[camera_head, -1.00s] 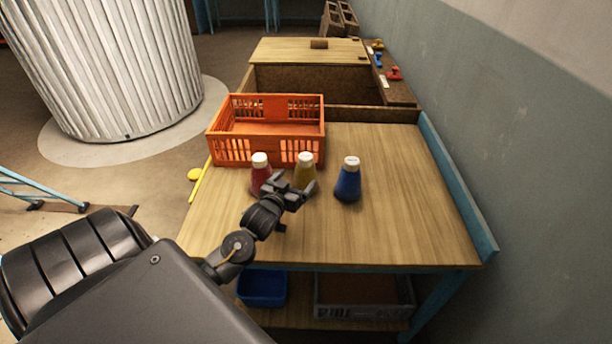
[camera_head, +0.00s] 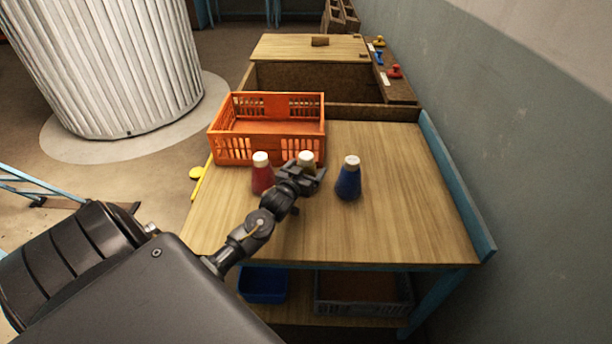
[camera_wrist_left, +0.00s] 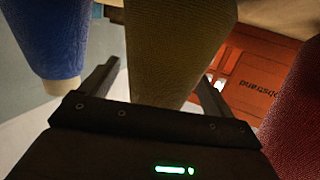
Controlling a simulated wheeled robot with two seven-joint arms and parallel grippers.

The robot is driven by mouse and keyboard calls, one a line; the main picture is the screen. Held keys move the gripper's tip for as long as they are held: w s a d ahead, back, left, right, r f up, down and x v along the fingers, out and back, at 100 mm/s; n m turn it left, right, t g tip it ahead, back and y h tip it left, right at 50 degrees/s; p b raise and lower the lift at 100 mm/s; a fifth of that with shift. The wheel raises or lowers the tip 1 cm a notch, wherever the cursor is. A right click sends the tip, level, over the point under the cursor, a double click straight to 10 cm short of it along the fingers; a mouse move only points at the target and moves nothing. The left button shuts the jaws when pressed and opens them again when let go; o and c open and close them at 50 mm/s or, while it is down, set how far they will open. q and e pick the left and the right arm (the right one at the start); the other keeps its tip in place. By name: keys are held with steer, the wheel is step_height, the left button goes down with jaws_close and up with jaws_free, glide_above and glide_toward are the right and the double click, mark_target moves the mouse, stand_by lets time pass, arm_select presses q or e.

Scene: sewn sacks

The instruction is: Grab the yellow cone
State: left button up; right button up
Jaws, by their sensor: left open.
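The yellow cone (camera_head: 306,160) stands upright on the table between the red and blue ones, with a white top; my gripper hides most of its body in the head view. In the left wrist view the yellow cone (camera_wrist_left: 178,45) looks olive and sits between the two fingers. My left gripper (camera_head: 314,174) is open around or just in front of it; contact cannot be told. The red cone (camera_head: 262,177) stands to its left and the blue cone (camera_head: 349,180) to its right. They also show at the wrist view's edges. My right gripper is not in view.
An orange crate (camera_head: 268,150) stands right behind the cones. The wooden table (camera_head: 385,225) is clear in front and to the right. A blue rail (camera_head: 455,185) runs along its right edge by the wall. A blue bin (camera_head: 263,284) sits on the lower shelf.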

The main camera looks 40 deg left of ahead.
arm_select(q)
steer(key=c, duration=1.1)
steer(key=shift+c, duration=0.2)
